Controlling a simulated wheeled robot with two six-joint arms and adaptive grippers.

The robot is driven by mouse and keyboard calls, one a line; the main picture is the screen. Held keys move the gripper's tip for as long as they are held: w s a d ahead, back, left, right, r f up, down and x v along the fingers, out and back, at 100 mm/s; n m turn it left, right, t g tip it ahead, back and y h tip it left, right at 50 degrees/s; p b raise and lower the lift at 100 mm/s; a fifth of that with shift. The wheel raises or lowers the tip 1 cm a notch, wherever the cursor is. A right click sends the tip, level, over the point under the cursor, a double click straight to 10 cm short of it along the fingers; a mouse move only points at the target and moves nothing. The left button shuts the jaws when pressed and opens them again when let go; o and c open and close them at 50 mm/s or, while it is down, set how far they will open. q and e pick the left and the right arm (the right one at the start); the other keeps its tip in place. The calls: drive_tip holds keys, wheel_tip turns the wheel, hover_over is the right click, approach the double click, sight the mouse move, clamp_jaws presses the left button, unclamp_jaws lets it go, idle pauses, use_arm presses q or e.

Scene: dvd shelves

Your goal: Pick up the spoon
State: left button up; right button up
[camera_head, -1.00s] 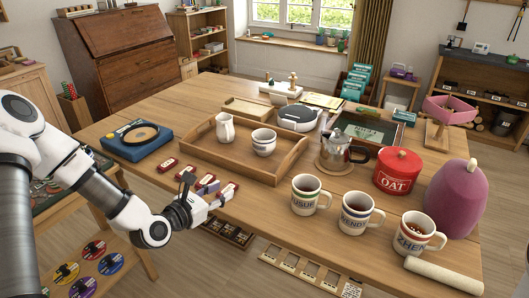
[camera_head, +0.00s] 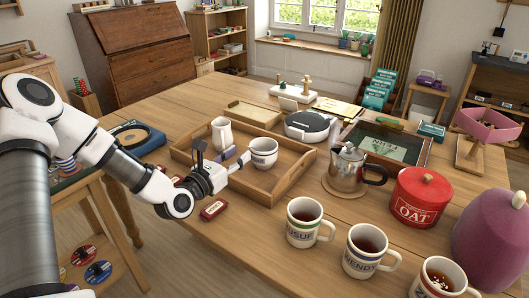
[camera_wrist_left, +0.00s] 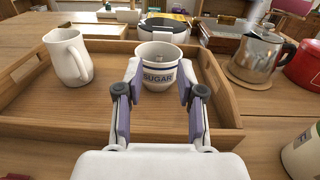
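I cannot make out a spoon in any view. A white pot marked SUGAR (camera_head: 264,153) stands upright in the wooden tray (camera_head: 284,188); the pot also shows in the left wrist view (camera_wrist_left: 160,76). My left gripper (camera_head: 235,158) is over the tray's near edge, close to the pot's left side. In the left wrist view my gripper (camera_wrist_left: 158,88) is open, with its fingertips in front of the pot's left and right sides. I see nothing held. Whether the fingers touch the pot is unclear. My right gripper is not in view.
A white jug (camera_head: 221,134) stands in the tray beside the pot. A metal coffee pot (camera_head: 346,170), red OAT tin (camera_head: 414,199) and several mugs, including one marked WENDY (camera_head: 367,250), stand to the right. A red box (camera_head: 213,210) lies before the tray.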

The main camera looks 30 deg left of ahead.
use_arm(q)
drive_tip(key=w, duration=0.4)
drive_tip(key=shift+w+d+f, duration=0.15)
drive_tip(key=shift+w+f, duration=0.1)
drive_tip(key=shift+w, duration=0.1)
clamp_jaws()
drive_tip(key=shift+r, duration=0.1)
